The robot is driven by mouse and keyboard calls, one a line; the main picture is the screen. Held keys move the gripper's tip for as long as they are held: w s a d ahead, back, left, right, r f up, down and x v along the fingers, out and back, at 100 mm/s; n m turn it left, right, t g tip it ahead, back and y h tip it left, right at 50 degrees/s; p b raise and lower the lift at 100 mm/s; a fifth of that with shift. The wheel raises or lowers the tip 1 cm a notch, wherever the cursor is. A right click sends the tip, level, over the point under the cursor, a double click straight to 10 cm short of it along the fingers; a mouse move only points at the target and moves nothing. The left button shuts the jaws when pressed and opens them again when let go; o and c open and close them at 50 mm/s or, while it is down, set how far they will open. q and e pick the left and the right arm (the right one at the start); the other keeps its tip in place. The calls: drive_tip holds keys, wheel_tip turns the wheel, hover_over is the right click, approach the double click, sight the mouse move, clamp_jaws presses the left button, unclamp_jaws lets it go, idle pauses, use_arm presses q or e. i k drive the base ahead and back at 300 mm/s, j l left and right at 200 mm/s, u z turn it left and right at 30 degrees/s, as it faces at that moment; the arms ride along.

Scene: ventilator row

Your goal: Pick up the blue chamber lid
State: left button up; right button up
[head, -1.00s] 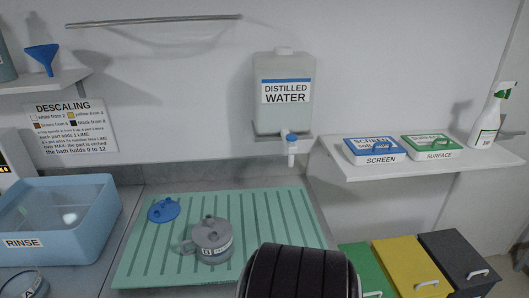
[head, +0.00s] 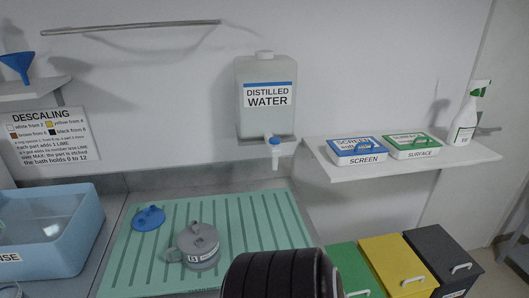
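The blue chamber lid (head: 149,218) lies flat on the green ribbed drain mat (head: 256,232), near its back left corner. It is a small round blue disc with a raised part on top. A grey chamber (head: 199,247) with a side handle and a label stands on the mat to the right of the lid, apart from it. A dark ribbed arm part of mine fills the bottom middle of the head view and hides the mat's front right. Neither gripper shows in the head view.
A blue rinse basin (head: 88,232) stands left of the mat. A distilled water tank (head: 266,115) with a blue tap (head: 275,142) hangs behind it. A shelf (head: 330,170) holds wipe boxes and a spray bottle (head: 466,115). Green, yellow (head: 393,262) and black bins stand at right.

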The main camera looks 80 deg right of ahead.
sight(150, 219)
drive_tip(key=z, duration=1.65)
